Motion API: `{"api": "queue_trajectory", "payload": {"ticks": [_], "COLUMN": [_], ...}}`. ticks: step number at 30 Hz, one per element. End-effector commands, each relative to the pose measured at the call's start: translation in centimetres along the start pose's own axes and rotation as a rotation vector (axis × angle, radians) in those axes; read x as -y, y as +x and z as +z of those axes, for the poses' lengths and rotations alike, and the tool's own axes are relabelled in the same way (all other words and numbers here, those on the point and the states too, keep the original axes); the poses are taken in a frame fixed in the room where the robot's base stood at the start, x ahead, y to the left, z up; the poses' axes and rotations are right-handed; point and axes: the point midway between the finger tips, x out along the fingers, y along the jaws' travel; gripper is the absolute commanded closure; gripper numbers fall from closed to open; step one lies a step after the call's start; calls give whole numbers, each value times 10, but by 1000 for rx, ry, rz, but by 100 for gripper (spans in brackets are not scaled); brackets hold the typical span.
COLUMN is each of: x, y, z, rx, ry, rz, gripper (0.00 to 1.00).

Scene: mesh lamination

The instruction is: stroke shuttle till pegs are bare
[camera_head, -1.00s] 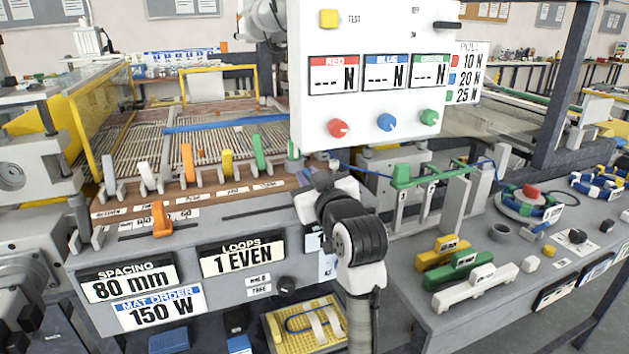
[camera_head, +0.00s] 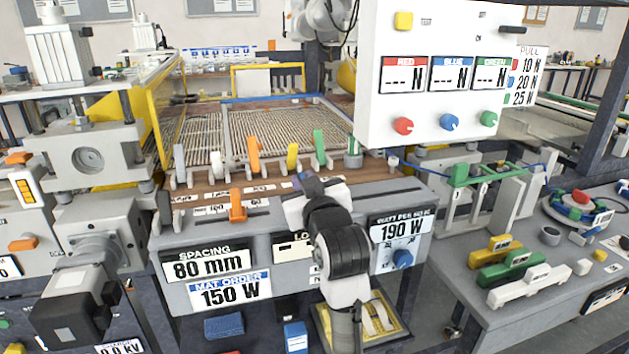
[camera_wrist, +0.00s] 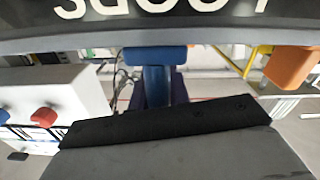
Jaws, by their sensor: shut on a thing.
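My gripper (camera_wrist: 158,85) is shut on a blue handle (camera_wrist: 155,55) at the console front; in the head view my gripper (camera_head: 308,186) is mostly hidden by my own wrist. I cannot tell whether this handle belongs to the shuttle. A blue bar (camera_head: 270,99) crosses the far end of the ribbed mat bed (camera_head: 270,138). The bed shows many parallel pale lines. Single pegs, and whether they are bare, are too small to tell. An orange slider (camera_head: 237,207) stands left of my gripper, and an orange block (camera_wrist: 290,67) shows in the wrist view.
Upright coloured levers, such as the orange one (camera_head: 254,155) and green one (camera_head: 319,148), line the bed's near edge. A white panel (camera_head: 440,100) with knobs hangs at the upper right. A side bench (camera_head: 450,275) holds coloured blocks. The console (camera_head: 205,235) carries label plates.

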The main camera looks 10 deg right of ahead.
Motion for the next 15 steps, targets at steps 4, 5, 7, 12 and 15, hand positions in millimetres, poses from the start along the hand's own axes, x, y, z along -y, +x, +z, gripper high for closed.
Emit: {"api": "queue_trajectory", "payload": {"ticks": [4,5,7,12,15], "x": [6,7,8,8,9], "y": [0,0,0,0,0], "z": [0,0,0,0,0], "rx": [2,2,2,2,2], "ry": [-2,-2,-2,-1,-2], "rz": [-6,-6,-6,-8,-9], "gripper": [100,100,100,100,100]}}
